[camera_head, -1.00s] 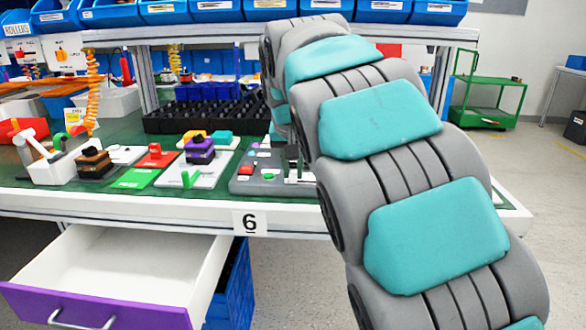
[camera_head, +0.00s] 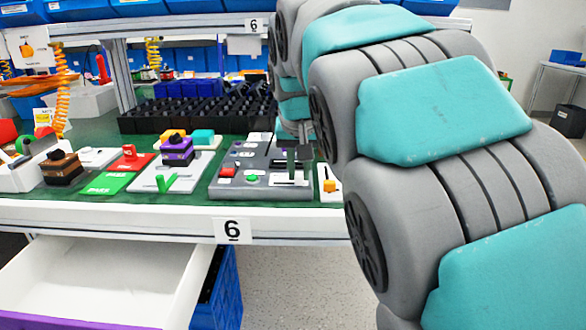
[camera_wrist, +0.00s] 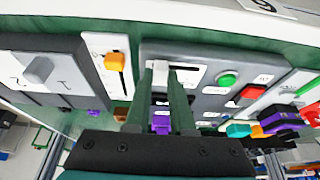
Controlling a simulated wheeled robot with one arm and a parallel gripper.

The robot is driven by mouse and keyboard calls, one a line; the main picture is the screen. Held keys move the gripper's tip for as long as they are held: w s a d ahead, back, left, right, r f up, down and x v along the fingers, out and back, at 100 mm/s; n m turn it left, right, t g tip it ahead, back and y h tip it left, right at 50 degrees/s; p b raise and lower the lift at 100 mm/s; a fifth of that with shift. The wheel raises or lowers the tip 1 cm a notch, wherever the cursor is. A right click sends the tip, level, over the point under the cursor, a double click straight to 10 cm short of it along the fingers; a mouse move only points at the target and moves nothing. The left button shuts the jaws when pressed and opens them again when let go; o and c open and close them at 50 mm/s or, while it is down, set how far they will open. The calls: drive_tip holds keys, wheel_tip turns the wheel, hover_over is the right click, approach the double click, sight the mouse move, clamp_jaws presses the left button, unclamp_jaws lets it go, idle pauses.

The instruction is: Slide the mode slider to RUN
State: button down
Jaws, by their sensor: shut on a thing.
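The control panel (camera_head: 228,186) is a grey box on the green bench top, with a red button, a green button and white label strips. In the wrist view the panel (camera_wrist: 215,55) lies ahead of my fingers. My gripper (camera_head: 292,172) points down at the panel's right part. In the wrist view my gripper (camera_wrist: 162,80) has its two dark fingers closed around a small pale slider knob (camera_wrist: 160,70). The knob sits by a white label strip; its lettering is too small to read. In the head view the fingers hide the knob.
A white plate with an orange knob (camera_head: 330,186) stands close right of the panel. Black bins (camera_head: 200,112) line the back. An open drawer (camera_head: 110,290) juts out below.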

drive_tip(key=shift+d, duration=0.15)
drive_tip(key=c, duration=0.8)
unclamp_jaws()
drive_tip(key=shift+o, duration=0.2)
drive_tip(key=v, duration=0.8)
drive_tip(key=shift+d+f, duration=0.1)
drive_tip(key=shift+f, duration=0.05)
drive_tip(key=s+d+f+g, duration=0.2)
drive_tip(key=s+d+f, duration=0.2)
drive_tip(key=s+f, duration=0.5)
drive_tip(key=s+d+f+g, duration=0.2)
drive_tip(key=s+d+f, duration=0.2)
drive_tip(key=s+f, duration=0.6)
drive_tip(key=s+d+f+g, duration=0.2)
drive_tip(key=s+d+f, duration=0.3)
drive_tip(key=s+f, duration=0.5)
drive_tip(key=s, duration=0.3)
